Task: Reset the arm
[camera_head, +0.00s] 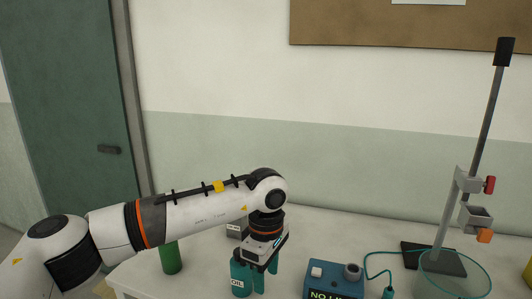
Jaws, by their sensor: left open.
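My left arm comes in from the left, reaches across the table and bends down at the wrist. My left gripper (263,266) points down over the table and is open. A teal bottle marked OIL (241,284) stands right at the gripper, just left of the fingers in the picture. The gripper partly covers the teal shapes beside the bottle, so I cannot tell whether the fingers touch it. My right gripper is not in view.
A clamp stand (485,110) and a glass vessel (453,280) are at the right. A green cylinder (171,258) stands behind my arm.

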